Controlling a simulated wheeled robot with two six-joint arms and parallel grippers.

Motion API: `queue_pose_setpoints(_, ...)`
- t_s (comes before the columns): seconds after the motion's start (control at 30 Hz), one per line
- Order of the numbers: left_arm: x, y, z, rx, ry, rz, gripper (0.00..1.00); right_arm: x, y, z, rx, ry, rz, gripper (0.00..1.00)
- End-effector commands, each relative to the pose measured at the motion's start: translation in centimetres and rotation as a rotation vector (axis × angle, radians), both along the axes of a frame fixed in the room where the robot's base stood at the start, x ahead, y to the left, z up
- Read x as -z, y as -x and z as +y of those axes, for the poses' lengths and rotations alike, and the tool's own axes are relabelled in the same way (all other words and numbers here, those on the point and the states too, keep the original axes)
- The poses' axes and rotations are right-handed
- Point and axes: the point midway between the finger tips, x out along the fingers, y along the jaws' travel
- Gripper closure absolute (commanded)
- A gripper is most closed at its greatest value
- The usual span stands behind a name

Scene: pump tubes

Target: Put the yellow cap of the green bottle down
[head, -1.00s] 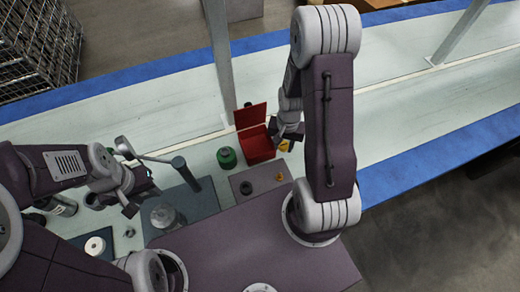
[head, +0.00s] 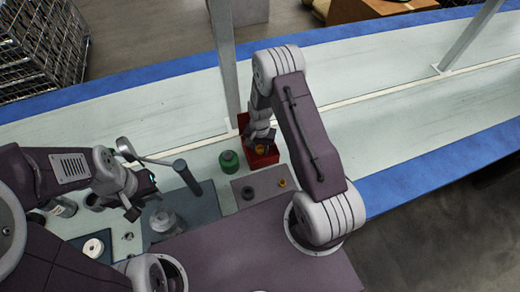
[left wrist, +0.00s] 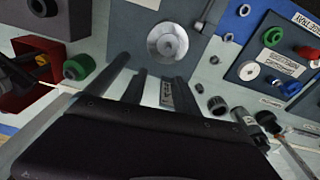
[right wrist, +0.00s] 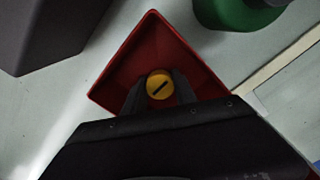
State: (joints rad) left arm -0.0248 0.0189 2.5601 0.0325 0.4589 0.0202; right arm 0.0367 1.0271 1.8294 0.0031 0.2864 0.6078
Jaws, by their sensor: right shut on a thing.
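The yellow cap (right wrist: 159,86) is between the fingertips of my right gripper (right wrist: 158,88), which is shut on it. It is over the red box (right wrist: 190,50), within its rim as seen from above; how far above the floor I cannot tell. In the head view the right gripper (head: 261,143) is at the box (head: 270,158). The green bottle (head: 229,161) stands just left of the box, and part of it shows in the right wrist view (right wrist: 240,12). My left gripper (head: 143,205) looks open and empty, above the bench at the left.
A metal upright (head: 222,60) stands behind.

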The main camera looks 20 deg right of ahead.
Motion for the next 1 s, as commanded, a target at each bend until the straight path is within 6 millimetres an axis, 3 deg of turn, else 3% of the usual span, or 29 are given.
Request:
queue_pose_setpoints(0.4, 0.4, 0.0, 0.0, 0.0, 0.0, 0.0, 0.64, 0.9, 0.0, 0.0, 0.0, 0.0, -0.001, 1.0)
queue_pose_setpoints(0.43, 0.3, 0.0, 0.0, 0.0, 0.0, 0.0, 0.64, 0.8, 0.0, 0.0, 0.0, 0.0, -0.002, 0.59)
queue_pose_setpoints(0.5, 0.3, 0.0, 0.0, 0.0, 0.0, 0.0, 0.64, 0.7, 0.0, 0.0, 0.0, 0.0, -0.001, 0.45)
queue_pose_setpoints(0.8, 0.0, 0.0, 0.0, 0.0, 0.0, 0.0, 0.64, 0.5, 0.0, 0.0, 0.0, 0.0, -0.002, 0.45)
queue_pose_setpoints(0.87, -0.2, 0.0, 0.0, 0.0, 0.0, 0.0, 0.64, -0.1, -0.1, 0.0, 0.0, 0.0, -0.004, 0.45)
queue_pose_setpoints(1.0, -0.6, 0.0, 0.0, 0.0, 0.0, 0.0, 0.64, -3.3, -0.2, 0.0, 0.0, 0.0, -0.007, 0.45)
